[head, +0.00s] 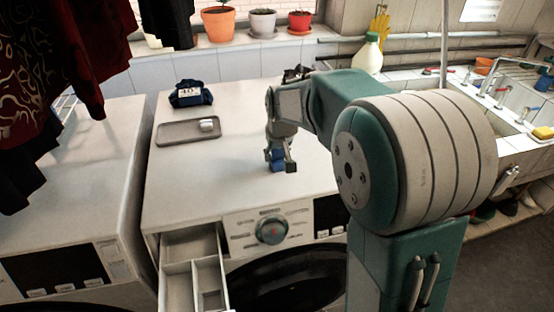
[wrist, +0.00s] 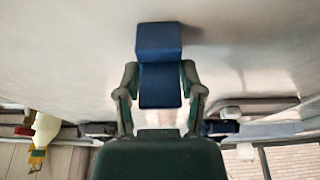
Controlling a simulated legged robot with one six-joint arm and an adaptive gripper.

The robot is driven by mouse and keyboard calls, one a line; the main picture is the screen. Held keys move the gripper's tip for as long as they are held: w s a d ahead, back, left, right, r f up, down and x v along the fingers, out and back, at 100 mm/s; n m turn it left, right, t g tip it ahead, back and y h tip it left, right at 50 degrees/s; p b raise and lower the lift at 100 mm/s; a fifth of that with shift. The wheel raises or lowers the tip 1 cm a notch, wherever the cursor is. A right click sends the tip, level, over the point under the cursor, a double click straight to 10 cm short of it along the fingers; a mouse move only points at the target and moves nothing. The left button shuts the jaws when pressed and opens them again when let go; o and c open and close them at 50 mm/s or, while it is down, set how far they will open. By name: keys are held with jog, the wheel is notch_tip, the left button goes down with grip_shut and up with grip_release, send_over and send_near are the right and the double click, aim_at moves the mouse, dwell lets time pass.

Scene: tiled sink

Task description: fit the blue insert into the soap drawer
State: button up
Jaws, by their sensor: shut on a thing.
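The blue insert (wrist: 160,85) is a small blue block-like piece. It is between the two fingers of my gripper (wrist: 160,95) in the wrist view, and my gripper is shut on it. In the head view my gripper (head: 281,160) points down over the washing machine top with the blue insert (head: 275,155) partly hidden by the fingers. I cannot tell whether the insert touches the top. The soap drawer (head: 193,275) is pulled open at the machine's front left, below and left of my gripper, and its visible compartments look empty.
A grey tray (head: 165,134) with a small white item (head: 207,125) lies on the machine top. The control dial (head: 271,231) is right of the drawer. Dark clothes (head: 60,60) hang at the left. The machine top's front left is clear.

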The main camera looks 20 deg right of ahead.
aim_at(277, 157)
jog(key=shift+r, duration=0.45)
jog(key=v, duration=0.2)
jog(key=shift+w+r, duration=0.2)
jog(key=shift+r, duration=0.15)
jog(key=s+d+r, duration=0.3)
jog(key=s+r, duration=0.6)
jog(key=s, duration=0.4)
jog(key=shift+s+r, duration=0.2)
jog(key=shift+s, duration=0.15)
